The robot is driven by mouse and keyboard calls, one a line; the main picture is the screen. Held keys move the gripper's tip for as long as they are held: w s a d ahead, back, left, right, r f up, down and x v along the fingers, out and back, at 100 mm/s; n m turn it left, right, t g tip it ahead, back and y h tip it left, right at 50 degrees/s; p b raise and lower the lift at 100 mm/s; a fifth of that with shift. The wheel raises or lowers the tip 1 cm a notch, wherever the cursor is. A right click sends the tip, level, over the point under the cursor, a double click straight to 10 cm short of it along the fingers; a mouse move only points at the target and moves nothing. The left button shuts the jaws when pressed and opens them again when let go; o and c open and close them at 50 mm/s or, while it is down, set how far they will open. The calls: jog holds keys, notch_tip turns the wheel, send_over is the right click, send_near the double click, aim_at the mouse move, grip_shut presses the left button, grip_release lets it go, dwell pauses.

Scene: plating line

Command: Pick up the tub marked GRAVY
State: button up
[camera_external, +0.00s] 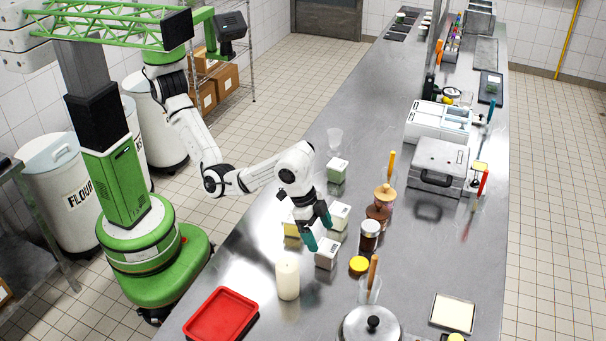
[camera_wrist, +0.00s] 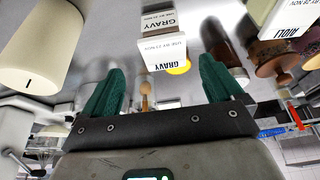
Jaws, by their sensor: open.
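The tub marked GRAVY (camera_wrist: 163,48) is a small white box with dark lettering; it shows upside down in the wrist view, ahead of my fingers and sideways between them. In the external view the white tub (camera_external: 326,254) beside the candle appears to be the same one, standing on the steel counter. My gripper (camera_external: 319,234) is open, with its green fingers just above and behind this tub. In the wrist view my gripper (camera_wrist: 162,68) has nothing between its fingers, and the tub looks apart from them.
A tub marked AIOLI (camera_wrist: 287,20) stands close by, with another tub (camera_external: 337,171) farther back. A cream candle (camera_external: 288,280) stands left of the GRAVY tub. A dark jar (camera_external: 369,236) and yellow lid (camera_external: 359,265) are to its right. A red tray (camera_external: 221,317) lies front left.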

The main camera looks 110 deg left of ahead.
aim_at(326, 246)
jog(key=x, duration=0.3)
jog(key=shift+w+f, duration=0.15)
jog(key=shift+f, duration=0.2)
jog(key=shift+a+x, duration=0.2)
jog(key=shift+x, duration=2.35)
jog(key=c, duration=1.2)
